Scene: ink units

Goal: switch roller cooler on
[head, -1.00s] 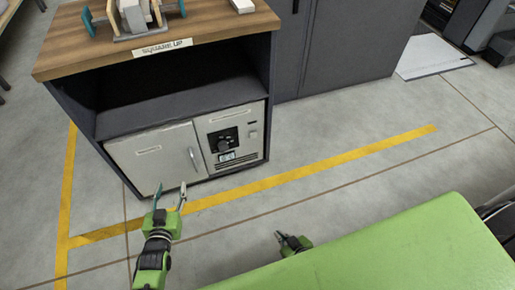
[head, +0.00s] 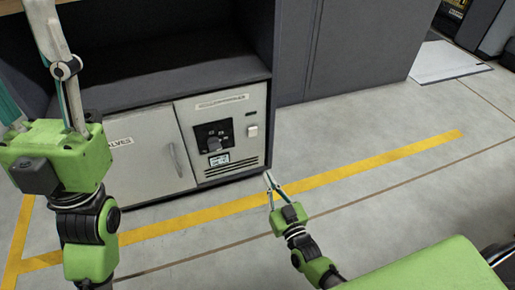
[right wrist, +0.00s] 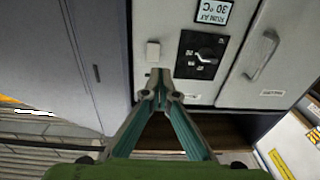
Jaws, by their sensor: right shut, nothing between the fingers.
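The roller cooler (head: 237,170) is a pale panel at the right of the cabinet's lower bay. It has a black dial plate (head: 214,138), a small label or display below it and a white switch (head: 252,131) at the right. The right wrist view shows the panel upside down, with the white switch (right wrist: 153,52), dial (right wrist: 206,55) and a "RUN AT 30 °C" label (right wrist: 213,12). My right gripper (head: 268,176) is shut and empty, in front of the panel's lower right; its tips (right wrist: 158,74) appear close to the switch. My left gripper (head: 25,60) is open and empty, raised at the left.
A pale door (head: 150,160) with a handle and a partly hidden label stands left of the panel. An open dark shelf (head: 160,60) is above. A tall grey cabinet (head: 350,50) stands to the right. Yellow tape (head: 370,155) crosses the clear floor.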

